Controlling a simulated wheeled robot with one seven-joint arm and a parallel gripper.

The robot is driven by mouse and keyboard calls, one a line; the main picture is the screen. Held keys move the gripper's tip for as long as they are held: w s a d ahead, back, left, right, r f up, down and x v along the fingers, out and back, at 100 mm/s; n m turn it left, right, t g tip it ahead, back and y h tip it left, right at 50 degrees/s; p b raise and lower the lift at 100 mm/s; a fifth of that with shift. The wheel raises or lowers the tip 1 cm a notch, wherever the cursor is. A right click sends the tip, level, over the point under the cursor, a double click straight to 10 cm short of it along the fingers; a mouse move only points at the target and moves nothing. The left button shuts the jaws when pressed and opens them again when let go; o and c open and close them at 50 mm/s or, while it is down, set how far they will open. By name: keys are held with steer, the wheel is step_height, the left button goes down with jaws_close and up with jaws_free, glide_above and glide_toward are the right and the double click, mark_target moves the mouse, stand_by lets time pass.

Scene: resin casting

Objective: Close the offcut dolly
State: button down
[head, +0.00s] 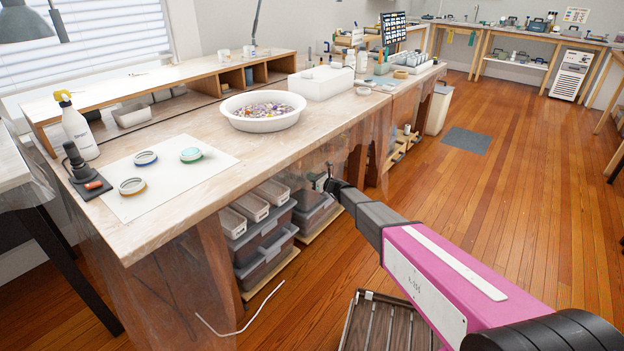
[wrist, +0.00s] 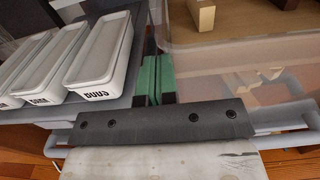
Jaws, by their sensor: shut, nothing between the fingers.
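No part is clearly marked as the offcut dolly. A clear bin (wrist: 255,40) with wooden blocks (wrist: 201,14) in it is at the right of the wrist view, with pale tubular bars (wrist: 288,143) near it. A slatted wooden piece with a dark frame (head: 383,322) sits low on the floor at the bottom of the head view, partly hidden by my arm; I cannot tell if it belongs to the dolly. My gripper (head: 322,183) is shut and empty by the bench's front edge. Its green fingers (wrist: 157,78) are together between white trays and the clear bin.
White trays (wrist: 98,50) sit left of my fingers. Grey bins (head: 266,262) stand under the bench (head: 200,195). A white bowl (head: 263,122) of coloured bits is on top. A thin white curved line (head: 240,328) shows near the floor. Wooden floor (head: 480,190) is open at right.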

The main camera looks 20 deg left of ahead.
steer(key=s+d+r+n+g+h, duration=0.2)
steer(key=s+d+n+h, duration=0.3)
steer(key=s+d, duration=0.6)
steer(key=s+d+r+n+g+h, duration=0.2)
steer(key=s+d+n+h, duration=0.4)
steer(key=d, duration=2)
steer(key=s+d+r+n+g+h, duration=0.2)
steer(key=s+d+n+h, duration=0.4)
steer(key=s+d+n, duration=0.5)
steer(key=s+d, duration=0.5)
steer(key=d, duration=0.3)
steer(key=shift+s+r, duration=0.35)
steer(key=shift+r, duration=0.05)
steer(key=shift+d, duration=0.1)
